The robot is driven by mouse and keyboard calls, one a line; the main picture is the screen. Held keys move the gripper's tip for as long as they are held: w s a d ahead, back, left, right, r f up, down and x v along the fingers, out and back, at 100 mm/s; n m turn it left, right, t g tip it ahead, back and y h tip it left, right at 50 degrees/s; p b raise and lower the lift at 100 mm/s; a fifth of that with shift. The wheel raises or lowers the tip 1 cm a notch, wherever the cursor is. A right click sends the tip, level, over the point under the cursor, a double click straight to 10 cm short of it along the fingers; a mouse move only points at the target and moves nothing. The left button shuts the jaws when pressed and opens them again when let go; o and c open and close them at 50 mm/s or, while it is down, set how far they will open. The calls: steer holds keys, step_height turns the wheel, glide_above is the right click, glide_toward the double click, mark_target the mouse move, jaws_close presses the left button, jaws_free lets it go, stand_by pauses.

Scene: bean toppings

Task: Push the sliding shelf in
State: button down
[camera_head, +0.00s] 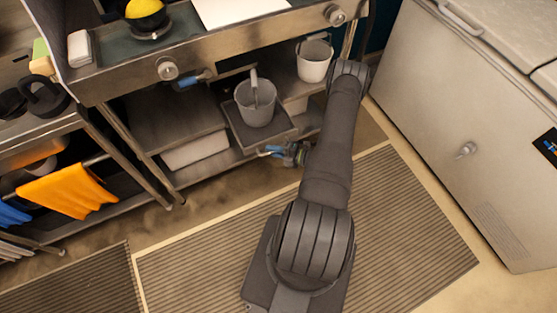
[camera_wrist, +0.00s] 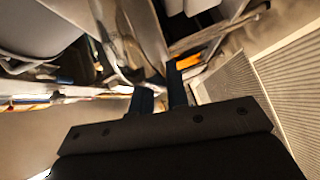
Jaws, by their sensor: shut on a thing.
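The sliding shelf (camera_head: 285,133) is a dark tray low under the steel counter. It juts out a little in front of the lower shelf. A grey bucket (camera_head: 256,108) with an upright handle stands on it. My gripper (camera_head: 268,152) is at the shelf's front edge, low and near the floor, and is shut on the shelf. My arm partly covers the wrist there. In the wrist view my two dark blue fingers (camera_wrist: 161,95) are close together. The exact contact there is too dim to make out.
A white bucket (camera_head: 314,62) stands right of the shelf. A steel counter (camera_head: 110,85) with knobs is above. Orange towels (camera_head: 68,190) hang at left, and they also show in the wrist view (camera_wrist: 188,62). A chest freezer (camera_head: 470,110) stands right. Ribbed mats (camera_head: 410,220) cover the floor.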

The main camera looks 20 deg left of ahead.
mark_target(295, 127)
steer(key=w+a, duration=1.2)
steer(key=shift+w+r, duration=0.1)
steer(key=c, duration=1.5)
jaws_free()
steer(key=shift+o, duration=0.5)
steer(key=shift+d, duration=0.1)
steer(key=d, duration=0.5)
steer(key=d+r, duration=0.1)
steer(key=d, duration=0.5)
steer(key=d+r, duration=0.1)
steer(key=d, duration=0.5)
steer(key=shift+r, duration=0.2)
